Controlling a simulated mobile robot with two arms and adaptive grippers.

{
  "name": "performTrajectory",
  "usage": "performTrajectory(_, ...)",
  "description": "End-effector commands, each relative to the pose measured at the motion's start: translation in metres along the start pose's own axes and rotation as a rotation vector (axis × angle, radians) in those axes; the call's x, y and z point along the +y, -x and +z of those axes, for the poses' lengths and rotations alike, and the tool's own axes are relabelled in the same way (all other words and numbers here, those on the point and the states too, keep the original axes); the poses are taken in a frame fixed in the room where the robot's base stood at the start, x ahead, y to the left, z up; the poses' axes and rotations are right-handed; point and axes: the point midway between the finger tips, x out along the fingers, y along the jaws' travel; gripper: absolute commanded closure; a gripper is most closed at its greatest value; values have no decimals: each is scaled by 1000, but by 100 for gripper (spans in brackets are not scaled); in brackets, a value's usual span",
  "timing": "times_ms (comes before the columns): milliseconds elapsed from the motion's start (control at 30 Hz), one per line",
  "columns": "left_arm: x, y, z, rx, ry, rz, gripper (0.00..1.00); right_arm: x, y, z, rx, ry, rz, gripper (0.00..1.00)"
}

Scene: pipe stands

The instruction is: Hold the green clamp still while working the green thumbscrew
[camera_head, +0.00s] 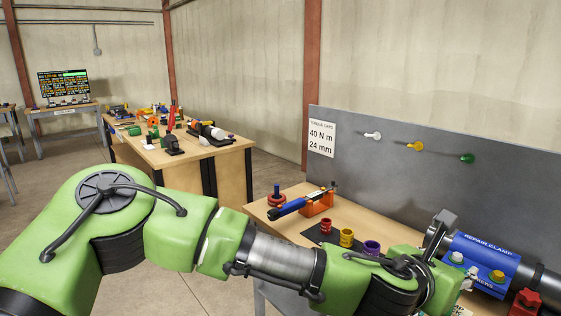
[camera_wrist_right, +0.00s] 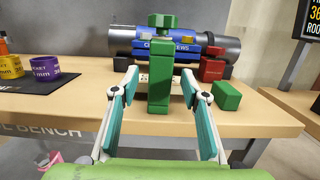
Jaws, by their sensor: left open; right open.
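In the right wrist view the green clamp (camera_wrist_right: 160,92) stands upright at the table's front edge, with the green thumbscrew (camera_wrist_right: 161,21) on top. My right gripper (camera_wrist_right: 159,82) is open, its two teal fingers spread on either side of the clamp; gaps show on both sides. The green clamp does not show clearly in the head view.
The blue repair clamp (camera_head: 484,262) holds a grey pipe on the bench. Cups (camera_head: 346,237) stand on a black mat. Coloured pegs (camera_head: 467,158) stick out of the grey panel (camera_head: 430,185).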

Motion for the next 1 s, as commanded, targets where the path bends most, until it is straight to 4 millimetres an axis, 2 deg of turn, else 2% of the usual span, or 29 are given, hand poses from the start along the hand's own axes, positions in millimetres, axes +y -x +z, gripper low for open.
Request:
performTrajectory(167,0,0,0,0,0,0,56,1,15,-1,3,0,2,59)
performTrajectory(600,0,0,0,0,0,0,56,0,102,-1,4,0,1,59)
performTrajectory(800,0,0,0,0,0,0,56,0,118,0,1,0,0,59)
performTrajectory(1000,0,0,0,0,0,0,56,0,120,0,0,0,0,59)
